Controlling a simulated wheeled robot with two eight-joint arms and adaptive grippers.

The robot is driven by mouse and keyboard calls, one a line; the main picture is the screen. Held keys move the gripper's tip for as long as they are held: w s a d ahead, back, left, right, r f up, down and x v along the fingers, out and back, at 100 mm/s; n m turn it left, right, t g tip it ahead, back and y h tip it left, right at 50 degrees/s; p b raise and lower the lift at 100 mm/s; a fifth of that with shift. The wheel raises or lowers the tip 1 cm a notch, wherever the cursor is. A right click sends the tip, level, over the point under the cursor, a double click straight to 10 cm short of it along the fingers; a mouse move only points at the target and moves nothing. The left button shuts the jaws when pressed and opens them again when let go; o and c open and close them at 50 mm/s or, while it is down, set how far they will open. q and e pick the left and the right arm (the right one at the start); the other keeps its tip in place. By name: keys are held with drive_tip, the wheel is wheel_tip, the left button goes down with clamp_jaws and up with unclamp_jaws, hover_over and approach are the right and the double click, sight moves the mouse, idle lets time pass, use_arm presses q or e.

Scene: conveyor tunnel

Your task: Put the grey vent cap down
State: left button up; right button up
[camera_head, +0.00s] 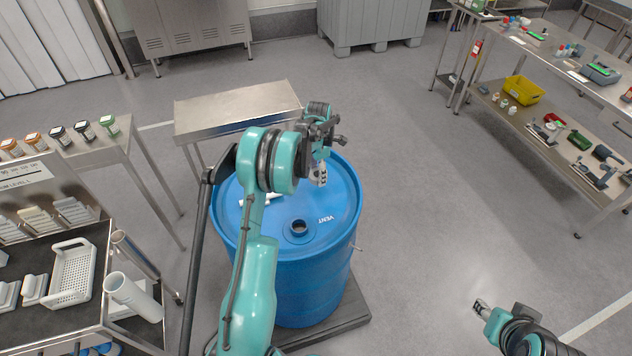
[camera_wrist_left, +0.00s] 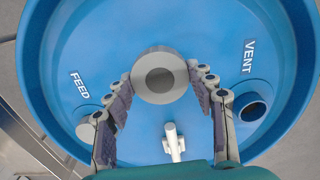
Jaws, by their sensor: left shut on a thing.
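The grey vent cap (camera_wrist_left: 160,76), a round disc with a darker centre, is between the fingertips of my left gripper (camera_wrist_left: 161,82) in the left wrist view. The gripper is shut on it, over the blue drum's top. In the head view my left gripper (camera_head: 319,176) hangs above the far part of the blue drum (camera_head: 318,282); the cap cannot be made out there. The open vent hole (camera_head: 298,228) is beside the VENT label (camera_head: 325,219); it also shows in the left wrist view (camera_wrist_left: 252,111). My right gripper (camera_head: 481,306) is low at the right, apart from the drum.
A white tool-like object (camera_wrist_left: 174,143) lies on the drum top. A grey plug (camera_wrist_left: 87,130) sits by the FEED label (camera_wrist_left: 80,86). A bare steel table (camera_head: 238,107) stands behind the drum. A loaded cart (camera_head: 60,238) is at left. The floor right of the drum is clear.

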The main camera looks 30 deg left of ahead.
sight(315, 180)
use_arm(q)
drive_tip(key=shift+a+f, duration=0.4)
drive_tip(key=shift+f, duration=1.85)
drive_tip(key=shift+s+b, duration=0.1)
drive_tip(key=shift+b, duration=0.3)
drive_tip(key=shift+f, duration=0.2)
drive_tip(key=o, duration=1.4)
drive_tip(key=shift+r, duration=0.15)
